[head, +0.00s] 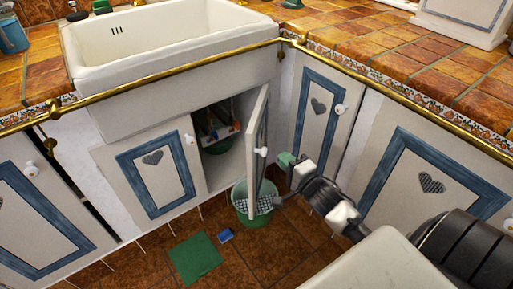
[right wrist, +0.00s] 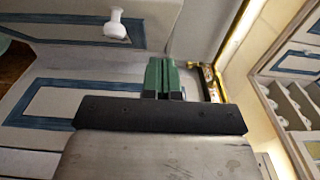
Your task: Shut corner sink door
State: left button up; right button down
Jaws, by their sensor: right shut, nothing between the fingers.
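The sink cabinet door (head: 257,125) stands open under the white sink (head: 170,45), seen nearly edge-on, with its white knob (head: 262,152) on the right-hand face. The dark cabinet opening (head: 217,125) is exposed to its left. My right gripper (head: 285,160) has green fingertips and is just right of the door, near the knob. In the right wrist view its green fingers (right wrist: 160,75) are pressed together and empty. I cannot tell whether they touch the door. A white knob (right wrist: 117,25) and blue-framed white panels show around them. My left gripper is not in view.
A green bucket (head: 253,208) stands on the floor below the open door. A green mat (head: 195,258) and a small blue object (head: 225,236) lie nearby. A closed heart-cut door (head: 318,115) is to the right. A brass rail (head: 170,78) runs along the counter front.

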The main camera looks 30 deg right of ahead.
jog(key=b, duration=0.1)
send_near(253, 139)
jog(key=w+d, duration=0.3)
jog(key=w+a, duration=0.1)
jog(key=w+a+b, duration=0.1)
jog(key=shift+w+a+r, duration=0.2)
jog(key=shift+w+a, duration=0.05)
jog(key=shift+w, duration=0.05)
jog(key=shift+w+a, duration=0.35)
jog(key=shift+a, duration=0.05)
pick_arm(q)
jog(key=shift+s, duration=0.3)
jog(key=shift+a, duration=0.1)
pick_arm(e)
jog(key=shift+a, duration=0.1)
